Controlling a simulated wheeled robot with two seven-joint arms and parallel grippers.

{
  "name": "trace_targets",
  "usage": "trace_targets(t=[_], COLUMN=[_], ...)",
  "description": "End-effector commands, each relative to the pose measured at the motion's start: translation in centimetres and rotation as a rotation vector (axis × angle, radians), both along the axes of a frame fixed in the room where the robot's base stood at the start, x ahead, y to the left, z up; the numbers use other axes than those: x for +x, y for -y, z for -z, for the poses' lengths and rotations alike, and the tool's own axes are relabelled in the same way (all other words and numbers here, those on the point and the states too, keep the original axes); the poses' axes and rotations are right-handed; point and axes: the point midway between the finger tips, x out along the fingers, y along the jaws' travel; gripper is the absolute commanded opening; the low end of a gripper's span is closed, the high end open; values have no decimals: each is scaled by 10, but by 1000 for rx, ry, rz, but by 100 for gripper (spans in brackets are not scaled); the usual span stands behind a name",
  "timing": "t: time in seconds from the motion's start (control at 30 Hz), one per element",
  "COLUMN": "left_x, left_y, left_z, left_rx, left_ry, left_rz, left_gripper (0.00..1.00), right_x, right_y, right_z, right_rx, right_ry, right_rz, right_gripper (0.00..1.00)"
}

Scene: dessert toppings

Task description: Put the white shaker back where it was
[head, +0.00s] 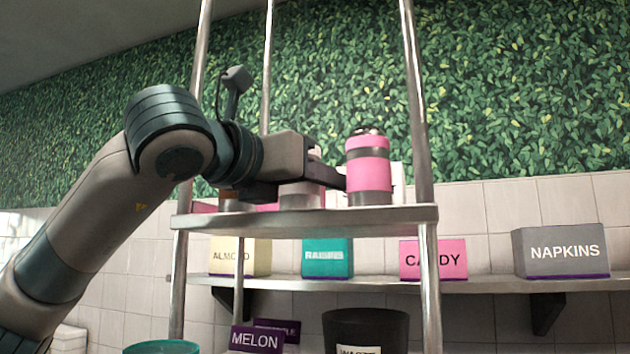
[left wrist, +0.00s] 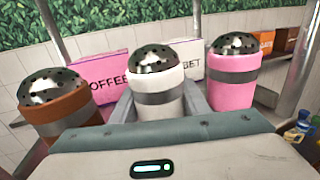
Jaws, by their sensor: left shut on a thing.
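The white shaker (head: 300,200) is at the top shelf (head: 300,222), partly hidden behind my left gripper (head: 312,176). In the left wrist view the white shaker (left wrist: 157,95) has a perforated metal lid and a grey band, and stands upright between the jaws. My left gripper is shut on it. Its base looks level with the shelf top, but I cannot tell whether it touches. The pink shaker (head: 368,172) stands on the shelf just right of it. A brown shaker (left wrist: 60,110) stands left of it in the wrist view. My right gripper is not in view.
Metal posts (head: 418,120) frame the top shelf. A lower shelf (head: 480,285) holds labelled boxes, including candy (head: 433,259) and napkins (head: 560,252). A dark waste bin (head: 365,328) is below.

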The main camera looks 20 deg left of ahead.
Motion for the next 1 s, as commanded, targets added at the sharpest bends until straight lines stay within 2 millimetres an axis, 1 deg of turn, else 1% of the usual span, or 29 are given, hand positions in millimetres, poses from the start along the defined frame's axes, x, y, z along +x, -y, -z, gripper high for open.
trace_targets(t=[0.17,0.2,0.23,0.27,0.57,0.7,0.87,1.0], left_x=[0,0,0,0,0,0,-13,-32], left_y=[0,0,0,0,0,0,-4,-9], left_z=[3,1,1,1,1,-2,2,4], left_rx=[0,0,0,0,0,0,-1,0], left_ry=[1,0,0,0,0,0,3,4], left_rz=[0,0,0,0,0,0,0,1], left_gripper=[17,51,58,61,61,61,61,61], right_x=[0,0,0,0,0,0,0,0], right_y=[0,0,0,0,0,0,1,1], right_z=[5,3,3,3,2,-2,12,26], right_rx=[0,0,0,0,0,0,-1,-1], right_ry=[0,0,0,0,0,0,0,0], right_rz=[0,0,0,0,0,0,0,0], right_gripper=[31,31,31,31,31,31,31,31])
